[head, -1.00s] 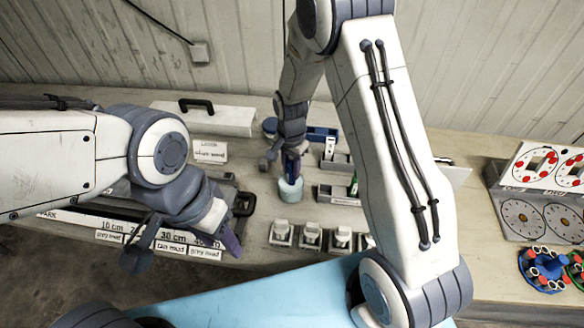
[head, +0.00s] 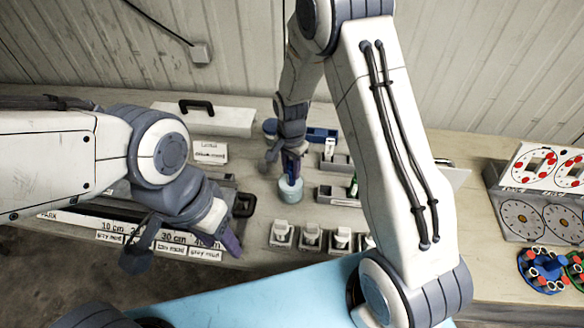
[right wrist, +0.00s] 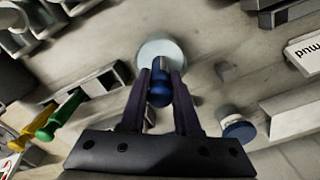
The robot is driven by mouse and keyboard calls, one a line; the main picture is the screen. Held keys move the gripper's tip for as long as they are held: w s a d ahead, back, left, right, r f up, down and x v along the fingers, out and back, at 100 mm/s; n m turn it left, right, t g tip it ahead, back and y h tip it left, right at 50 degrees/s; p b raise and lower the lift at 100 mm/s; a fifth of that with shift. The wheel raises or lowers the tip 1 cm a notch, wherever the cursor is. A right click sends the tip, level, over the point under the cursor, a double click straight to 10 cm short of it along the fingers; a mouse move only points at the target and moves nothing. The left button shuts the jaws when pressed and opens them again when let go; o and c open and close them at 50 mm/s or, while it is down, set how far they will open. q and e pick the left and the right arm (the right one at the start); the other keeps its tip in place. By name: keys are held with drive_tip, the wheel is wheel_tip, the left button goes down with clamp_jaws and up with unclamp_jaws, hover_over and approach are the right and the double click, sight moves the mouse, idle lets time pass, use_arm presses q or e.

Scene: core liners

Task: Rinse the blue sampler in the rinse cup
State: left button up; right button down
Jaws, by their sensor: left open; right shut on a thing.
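The blue sampler (right wrist: 159,90) is between the fingers of my right gripper (right wrist: 160,77), which is shut on it. In the head view my right gripper (head: 292,160) is directly above the pale blue rinse cup (head: 290,193). The sampler's lower end is at the cup's mouth and appears to be inside it; how deep I cannot tell. The cup also shows in the right wrist view (right wrist: 161,48), beyond the sampler. My left gripper (head: 185,252) is open and empty over the labelled liner rack (head: 120,226) at the front left.
A white case with a black handle (head: 205,117) stands at the back left. Small white-capped blocks (head: 311,237) line the front edge. Green and yellow samplers (right wrist: 60,115) sit beside the cup. A panel with dials (head: 543,190) stands at the right.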

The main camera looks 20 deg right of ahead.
idle(0.4)
drive_tip(key=shift+r+p, duration=0.6)
drive_tip(key=shift+r, duration=0.05)
drive_tip(key=shift+f, duration=0.2)
drive_tip(key=shift+f+b, duration=0.5)
drive_tip(key=shift+f, duration=0.05)
drive_tip(key=shift+r, duration=0.1)
drive_tip(key=shift+r+p, duration=0.65)
drive_tip(key=shift+f, duration=0.1)
drive_tip(key=shift+f+b, duration=0.55)
drive_tip(key=shift+f, duration=0.15)
